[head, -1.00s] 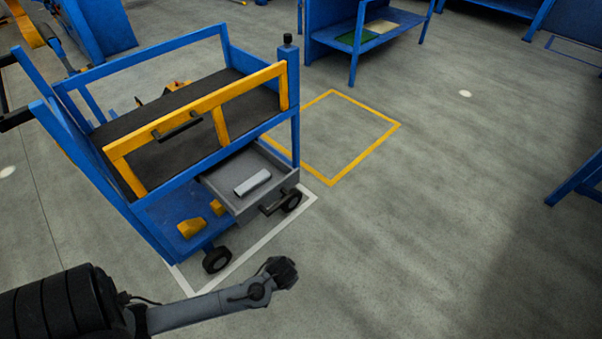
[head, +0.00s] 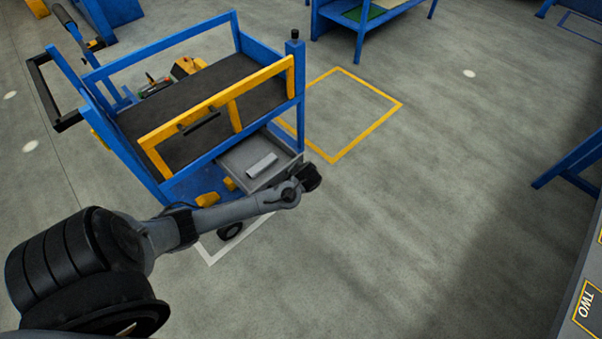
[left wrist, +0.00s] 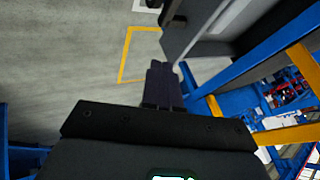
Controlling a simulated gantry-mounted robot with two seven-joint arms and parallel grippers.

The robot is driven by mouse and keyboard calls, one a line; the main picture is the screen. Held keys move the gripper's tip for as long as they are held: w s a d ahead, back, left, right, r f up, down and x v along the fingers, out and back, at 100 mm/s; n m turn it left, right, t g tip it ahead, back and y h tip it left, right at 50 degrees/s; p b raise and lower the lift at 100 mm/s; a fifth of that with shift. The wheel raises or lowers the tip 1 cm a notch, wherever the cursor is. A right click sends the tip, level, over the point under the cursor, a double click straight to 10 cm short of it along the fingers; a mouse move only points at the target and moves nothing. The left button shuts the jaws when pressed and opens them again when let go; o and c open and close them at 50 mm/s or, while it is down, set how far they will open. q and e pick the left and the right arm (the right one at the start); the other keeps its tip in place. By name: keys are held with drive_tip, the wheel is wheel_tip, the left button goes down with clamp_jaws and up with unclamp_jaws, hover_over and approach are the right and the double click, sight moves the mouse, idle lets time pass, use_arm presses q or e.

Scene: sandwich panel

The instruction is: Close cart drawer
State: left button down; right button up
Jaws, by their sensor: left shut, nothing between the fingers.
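A blue cart (head: 176,188) with yellow rails stands left of centre in the head view. Its grey drawer (head: 238,157) sticks out below the dark top shelf, with a pale bar (head: 262,165) inside. My left gripper (head: 312,177) is at the drawer's front right corner, shut and empty. The gripper and arm hide the drawer's front and handle in the head view. In the left wrist view the shut fingers (left wrist: 160,78) point toward the grey drawer (left wrist: 205,32), close to its edge. I cannot tell whether they touch it. My right gripper is not in view.
Yellow pieces (head: 208,199) lie on the cart's lower shelf. A yellow floor square (head: 398,104) is right of the cart. A blue rack (head: 362,22) stands at the back and a blue frame (head: 570,165) at the right. The floor between is clear.

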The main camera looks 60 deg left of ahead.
use_arm(q)
drive_tip(key=w+a+f+b, duration=0.1)
drive_tip(key=a+f+b, duration=0.3)
drive_tip(key=a, duration=0.3)
drive_tip(key=shift+x, duration=0.8)
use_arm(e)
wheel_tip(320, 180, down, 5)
use_arm(q)
drive_tip(key=shift+f, duration=0.1)
